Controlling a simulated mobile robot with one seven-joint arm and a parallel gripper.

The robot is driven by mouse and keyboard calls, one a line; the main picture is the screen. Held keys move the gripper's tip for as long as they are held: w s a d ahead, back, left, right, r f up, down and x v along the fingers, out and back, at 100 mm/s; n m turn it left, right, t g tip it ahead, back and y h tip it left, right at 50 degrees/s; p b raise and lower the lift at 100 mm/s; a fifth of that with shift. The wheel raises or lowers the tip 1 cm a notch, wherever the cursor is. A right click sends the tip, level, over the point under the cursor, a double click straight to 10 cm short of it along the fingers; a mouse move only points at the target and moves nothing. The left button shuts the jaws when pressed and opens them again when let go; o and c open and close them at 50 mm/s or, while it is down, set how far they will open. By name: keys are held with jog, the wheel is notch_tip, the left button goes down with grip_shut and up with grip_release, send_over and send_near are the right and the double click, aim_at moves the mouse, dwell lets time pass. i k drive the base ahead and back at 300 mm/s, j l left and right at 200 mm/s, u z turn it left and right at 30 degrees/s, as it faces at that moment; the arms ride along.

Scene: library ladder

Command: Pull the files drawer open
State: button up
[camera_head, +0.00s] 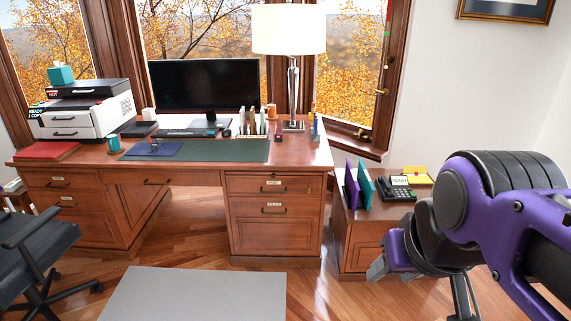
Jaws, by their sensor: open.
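The files drawer (298,209) is in the right pedestal of the wooden desk, below another labelled drawer (298,184). Its front carries a small white label that seems to read FILES (272,204) and a dark bar handle (272,211). The drawer looks shut, its front flush with the pedestal. My gripper (422,285) is at the lower right, well to the right of the handle and apart from it. Its jaws are open and no object shows between them. The purple arm hides part of the gripper.
A low side cabinet (358,250) with a phone (396,189) and upright folders (352,185) stands between my gripper and the desk. A grey mat (195,294) lies on clear floor before the desk. An office chair (35,250) is at the left.

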aim_at(261, 225)
jog(key=i+j, duration=0.5)
jog(key=i+j+z, duration=0.1)
jog(key=i+j, duration=0.4)
jog(key=j, duration=0.1)
